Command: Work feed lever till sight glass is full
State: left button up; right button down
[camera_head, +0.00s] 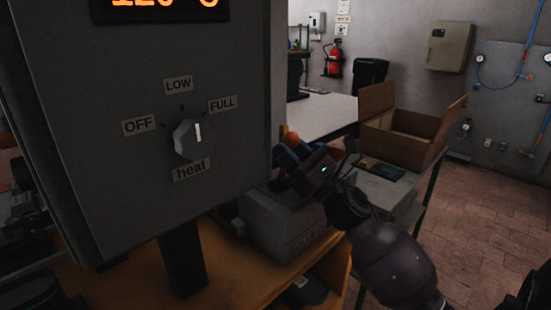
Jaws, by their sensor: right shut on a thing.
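My right gripper (298,160) reaches in from the lower right, just right of the grey control box. It is shut on what looks like the feed lever, whose orange knob (290,138) shows above the jaws. The rest of the lever is hidden by the gripper and the control box. Below the gripper stands a grey machine housing (280,228) with a faint label on its front. I cannot make out the sight glass or its level. My left gripper is not in view.
The control box (90,150) fills the left, with a heat dial (190,140) pointing roughly upward and a cut-off orange display (160,8). An open cardboard box (400,143) stands behind the gripper, near a white table (325,115).

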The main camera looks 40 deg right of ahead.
jog(key=shift+s+f+y+b, duration=0.2)
jog(key=shift+f+y+b, duration=0.1)
jog(key=shift+f+b, duration=0.15)
jog(key=shift+s+r+t+b, duration=0.15)
jog(key=shift+r+t+b, duration=0.1)
jog(key=shift+t+b, duration=0.15)
jog(key=shift+n, duration=0.3)
